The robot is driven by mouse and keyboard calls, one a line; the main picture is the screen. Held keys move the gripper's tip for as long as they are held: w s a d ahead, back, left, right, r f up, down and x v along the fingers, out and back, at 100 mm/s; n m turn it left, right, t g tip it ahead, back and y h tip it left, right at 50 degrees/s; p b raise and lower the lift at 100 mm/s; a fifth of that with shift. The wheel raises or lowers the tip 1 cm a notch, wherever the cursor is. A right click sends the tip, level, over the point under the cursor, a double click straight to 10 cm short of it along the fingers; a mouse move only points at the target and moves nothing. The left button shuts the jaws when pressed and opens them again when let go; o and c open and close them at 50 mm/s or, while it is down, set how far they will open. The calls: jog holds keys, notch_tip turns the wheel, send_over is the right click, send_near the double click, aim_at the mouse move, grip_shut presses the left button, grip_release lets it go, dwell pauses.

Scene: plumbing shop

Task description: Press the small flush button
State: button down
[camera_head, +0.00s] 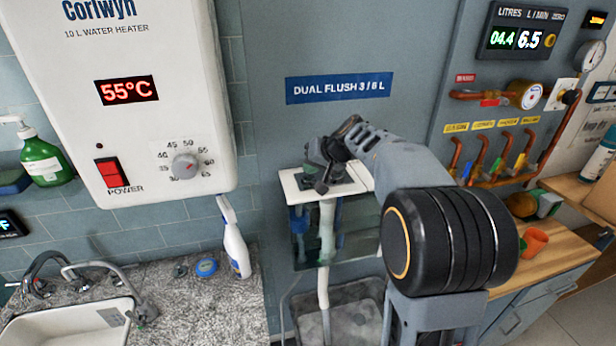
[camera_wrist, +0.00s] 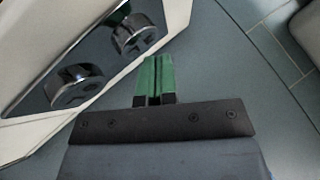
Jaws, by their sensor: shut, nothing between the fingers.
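The dual flush cistern has a white lid (camera_head: 293,188) and a clear tank below a blue "DUAL FLUSH 3/6 L" sign (camera_head: 340,87). In the wrist view two round chrome buttons sit on a dark glossy plate in the lid: one at the upper middle (camera_wrist: 140,33), one at lower left (camera_wrist: 75,88). The upper one looks slightly smaller, but their markings are unreadable. My gripper (camera_wrist: 154,66) is shut and empty, its green fingertips together beside the upper button, over the lid's edge in the picture. In the head view my gripper (camera_head: 323,184) is over the lid and hides the buttons.
A water heater (camera_head: 150,50) hangs at left. Below it are a sink (camera_head: 70,325) and a white spray bottle (camera_head: 235,240) on a stone counter. Copper pipes and gauges (camera_head: 490,170) cover the right wall panel above a wooden bench (camera_head: 550,245).

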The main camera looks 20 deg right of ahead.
aim_at(311, 177)
jog(key=shift+r+p, duration=1.9)
jog(key=shift+r, duration=1.15)
